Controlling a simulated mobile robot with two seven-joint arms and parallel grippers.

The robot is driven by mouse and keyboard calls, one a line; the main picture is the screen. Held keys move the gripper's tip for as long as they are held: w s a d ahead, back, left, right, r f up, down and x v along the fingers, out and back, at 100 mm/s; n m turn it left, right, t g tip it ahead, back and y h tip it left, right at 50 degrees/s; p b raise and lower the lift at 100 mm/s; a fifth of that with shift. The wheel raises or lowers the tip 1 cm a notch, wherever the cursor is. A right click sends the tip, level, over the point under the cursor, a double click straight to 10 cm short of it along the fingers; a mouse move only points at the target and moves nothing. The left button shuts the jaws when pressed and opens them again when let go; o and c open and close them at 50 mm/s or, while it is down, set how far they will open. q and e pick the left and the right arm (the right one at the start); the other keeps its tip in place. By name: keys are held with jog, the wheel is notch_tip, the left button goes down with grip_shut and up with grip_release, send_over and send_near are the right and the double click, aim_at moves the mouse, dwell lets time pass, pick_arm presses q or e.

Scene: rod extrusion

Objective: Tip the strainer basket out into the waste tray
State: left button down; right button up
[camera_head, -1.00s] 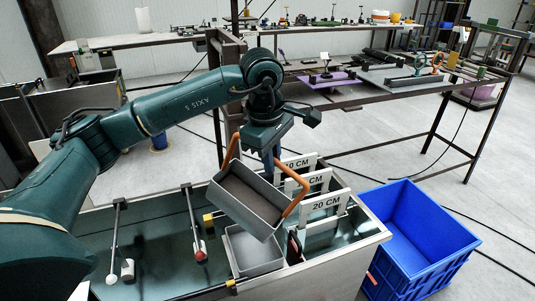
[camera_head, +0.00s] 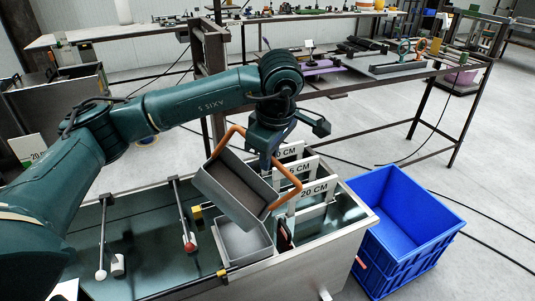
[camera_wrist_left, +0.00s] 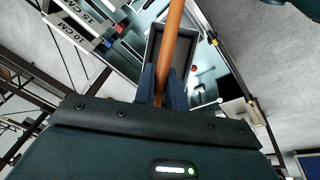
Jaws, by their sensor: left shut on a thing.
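The strainer basket is a grey open box (camera_head: 236,188) with an orange handle (camera_head: 286,192). My left gripper (camera_head: 265,160) is shut on the handle and holds the basket in the air, tilted down toward the right. In the left wrist view the orange handle (camera_wrist_left: 171,48) runs between the fingers (camera_wrist_left: 163,88), with the grey box behind it. The basket's inside shows no clear contents. My right gripper is out of view.
Upright plates marked in CM (camera_head: 314,190) stand right of the basket, close to the handle. A blue crate (camera_head: 400,245) stands on the floor at the right. Rods with a red end (camera_head: 190,243) and a white end (camera_head: 101,274) lie at the left of the bench.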

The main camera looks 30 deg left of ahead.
aim_at(287, 171)
pick_arm(q)
jog(key=shift+d, duration=0.1)
jog(key=shift+d+f+y+b, duration=0.6)
jog(key=shift+d+f+y, duration=0.3)
jog(key=shift+d+y, duration=0.15)
jog(key=shift+d+y, duration=0.1)
jog(key=shift+y, duration=0.15)
jog(key=shift+d+f+y, duration=0.3)
jog(key=shift+d+f, duration=0.1)
jog(key=shift+f, duration=0.1)
jog(key=shift+d+f+y+p, duration=0.15)
jog(key=shift+d+y+p, duration=0.05)
jog(key=shift+y+p, duration=0.15)
jog(key=shift+d+f+y, duration=0.3)
jog(key=shift+f+y, duration=0.05)
jog(key=shift+f, duration=0.15)
jog(key=shift+f+p, duration=0.1)
jog(key=shift+p, duration=0.2)
